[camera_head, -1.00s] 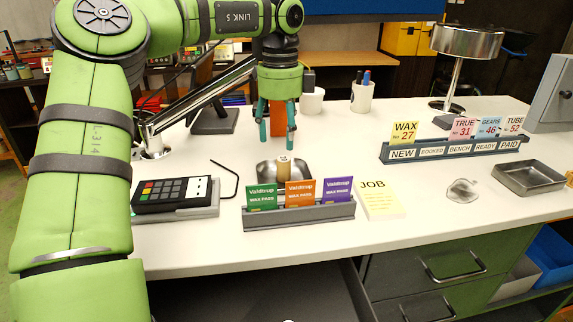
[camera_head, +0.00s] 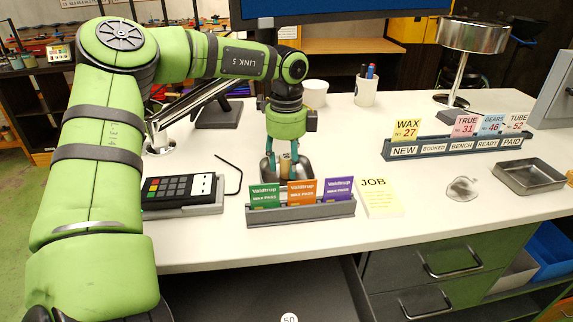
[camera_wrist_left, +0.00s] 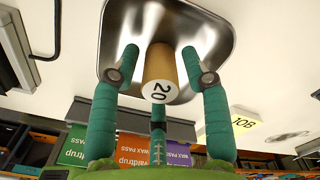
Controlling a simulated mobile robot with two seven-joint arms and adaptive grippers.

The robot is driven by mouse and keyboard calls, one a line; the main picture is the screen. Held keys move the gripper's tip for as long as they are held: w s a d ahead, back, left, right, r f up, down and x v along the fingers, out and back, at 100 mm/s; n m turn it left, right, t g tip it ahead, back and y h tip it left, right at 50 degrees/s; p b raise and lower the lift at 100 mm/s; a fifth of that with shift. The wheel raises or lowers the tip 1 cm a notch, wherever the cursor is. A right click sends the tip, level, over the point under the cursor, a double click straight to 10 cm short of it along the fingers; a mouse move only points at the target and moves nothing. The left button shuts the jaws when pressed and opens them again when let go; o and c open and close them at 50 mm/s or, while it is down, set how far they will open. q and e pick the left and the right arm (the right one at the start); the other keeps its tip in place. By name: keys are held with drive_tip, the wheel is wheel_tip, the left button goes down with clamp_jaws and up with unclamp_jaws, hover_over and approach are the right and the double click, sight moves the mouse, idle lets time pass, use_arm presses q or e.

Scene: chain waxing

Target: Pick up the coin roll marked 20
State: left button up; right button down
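The coin roll marked 20 (camera_wrist_left: 160,75) is a tan cylinder with a white end bearing the number, in a shiny metal dish (camera_wrist_left: 215,40). In the head view the dish (camera_head: 304,168) stands behind the card holder, and the roll (camera_head: 285,157) is mostly hidden by my fingers. My left gripper (camera_head: 283,168) is lowered over the dish. In the left wrist view its green fingers (camera_wrist_left: 160,60) stand on either side of the roll, with gaps visible between fingertips and roll. A third finger is below the roll's marked end. My right gripper is not in view.
A card holder (camera_head: 300,212) with wax passes stands just in front of the dish. A card terminal (camera_head: 180,190) is to the left, a JOB notepad (camera_head: 378,197) to the right. An open drawer (camera_head: 250,295) below holds a round end marked 50 (camera_head: 289,319).

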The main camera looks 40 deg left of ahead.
use_arm(q)
clamp_jaws()
drive_tip(key=shift+r, duration=0.1)
